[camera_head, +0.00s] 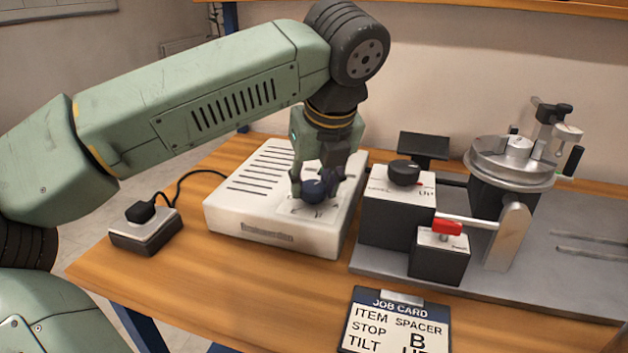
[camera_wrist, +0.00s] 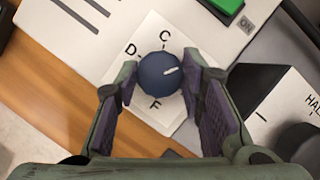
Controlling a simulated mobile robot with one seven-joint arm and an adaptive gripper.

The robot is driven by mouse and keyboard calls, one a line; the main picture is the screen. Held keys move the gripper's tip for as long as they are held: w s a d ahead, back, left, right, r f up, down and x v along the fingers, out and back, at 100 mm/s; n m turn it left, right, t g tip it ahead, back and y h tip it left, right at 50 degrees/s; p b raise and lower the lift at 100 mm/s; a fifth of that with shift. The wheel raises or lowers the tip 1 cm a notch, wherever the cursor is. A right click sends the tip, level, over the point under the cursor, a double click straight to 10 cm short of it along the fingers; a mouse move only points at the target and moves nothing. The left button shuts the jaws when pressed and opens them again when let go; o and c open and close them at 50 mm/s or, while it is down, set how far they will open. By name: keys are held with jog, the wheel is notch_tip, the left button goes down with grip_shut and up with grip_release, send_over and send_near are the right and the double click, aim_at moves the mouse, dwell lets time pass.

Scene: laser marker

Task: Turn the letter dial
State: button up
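The letter dial is a round dark blue knob (camera_wrist: 160,74) on a pale plate (camera_wrist: 150,32) printed with letters. In the wrist view its white pointer mark aims right and slightly up. C is above the knob, D upper left and F below; letters at the sides are hidden by my fingers. My gripper (camera_wrist: 160,78) reaches down with one finger on each side of the knob, both appearing to touch it. In the head view my gripper (camera_head: 317,184) is over the dial on the white ribbed box (camera_head: 225,212). The job card (camera_head: 397,322) reads ITEM SPACER, STOP B, TILT UP.
Right of the box stand a black-knobbed block (camera_head: 398,212), a red-switch block (camera_head: 440,258) and a round rotary fixture (camera_head: 512,163) on a grey plate. A green button (camera_wrist: 222,8) is near the dial.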

jog(key=o, duration=0.4)
jog(key=shift+o, duration=0.2)
jog(key=v, duration=1.2)
notch_tip(320, 180, up, 7)
jog(key=p, duration=0.7)
